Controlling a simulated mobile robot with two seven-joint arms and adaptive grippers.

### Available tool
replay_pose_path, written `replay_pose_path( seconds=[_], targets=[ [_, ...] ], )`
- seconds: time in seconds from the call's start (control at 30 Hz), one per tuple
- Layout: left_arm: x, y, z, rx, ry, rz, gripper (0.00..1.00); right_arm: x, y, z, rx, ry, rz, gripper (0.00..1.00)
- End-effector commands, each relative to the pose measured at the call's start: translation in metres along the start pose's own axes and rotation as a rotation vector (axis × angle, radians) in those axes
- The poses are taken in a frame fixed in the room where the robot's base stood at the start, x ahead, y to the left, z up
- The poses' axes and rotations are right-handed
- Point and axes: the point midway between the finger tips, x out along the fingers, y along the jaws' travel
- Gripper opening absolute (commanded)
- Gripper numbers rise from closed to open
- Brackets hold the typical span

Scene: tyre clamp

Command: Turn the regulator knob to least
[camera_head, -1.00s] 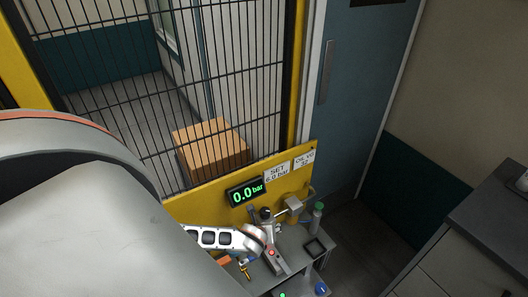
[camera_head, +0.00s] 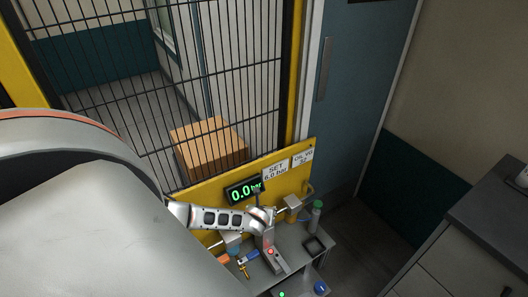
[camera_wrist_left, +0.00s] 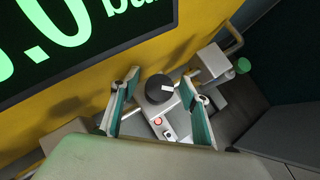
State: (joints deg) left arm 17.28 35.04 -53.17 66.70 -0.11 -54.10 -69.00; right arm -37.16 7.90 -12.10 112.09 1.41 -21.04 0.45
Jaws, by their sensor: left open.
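The black regulator knob (camera_wrist_left: 160,88) with a white pointer mark shows in the left wrist view, above a grey block with a red button. My left gripper (camera_wrist_left: 161,77) is open, with one teal-padded finger on each side of the knob in that view. I cannot tell whether the fingers touch it. In the head view my left gripper (camera_head: 262,214) is over the fixture and hides the knob. The pressure display (camera_head: 241,192) reads 0.0 bar in green, partly covered by a finger. My right gripper is not in view.
A yellow panel (camera_head: 212,202) with "SET 6.0 bar" (camera_head: 275,171) and "OIL VG 32" labels stands behind the grey bench (camera_head: 293,261). A green-capped bottle (camera_head: 316,215) stands at right. A lit red button (camera_head: 271,251) and orange-handled tool lie in front. A cardboard box (camera_head: 208,145) sits behind the mesh.

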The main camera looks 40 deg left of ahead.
Motion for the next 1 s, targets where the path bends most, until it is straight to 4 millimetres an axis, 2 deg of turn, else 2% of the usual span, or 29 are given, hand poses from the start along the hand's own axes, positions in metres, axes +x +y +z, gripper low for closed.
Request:
replay_pose_path(
  seconds=[0.2,0.23,0.37,0.7,1.0],
  targets=[
    [0.000,0.000,0.000,-0.001,0.000,-0.001,0.46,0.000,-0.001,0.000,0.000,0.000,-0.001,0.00],
    [0.000,0.000,0.000,-0.001,0.000,-0.001,0.41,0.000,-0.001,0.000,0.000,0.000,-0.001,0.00],
    [0.000,0.000,0.000,-0.001,0.000,-0.001,0.07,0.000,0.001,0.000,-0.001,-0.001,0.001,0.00],
    [-0.001,-0.001,0.001,-0.020,0.001,0.015,0.07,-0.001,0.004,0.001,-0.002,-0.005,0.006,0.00],
    [-0.002,-0.002,0.000,-0.136,0.004,0.130,0.07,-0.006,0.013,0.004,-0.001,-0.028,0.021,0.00]
  ],
)
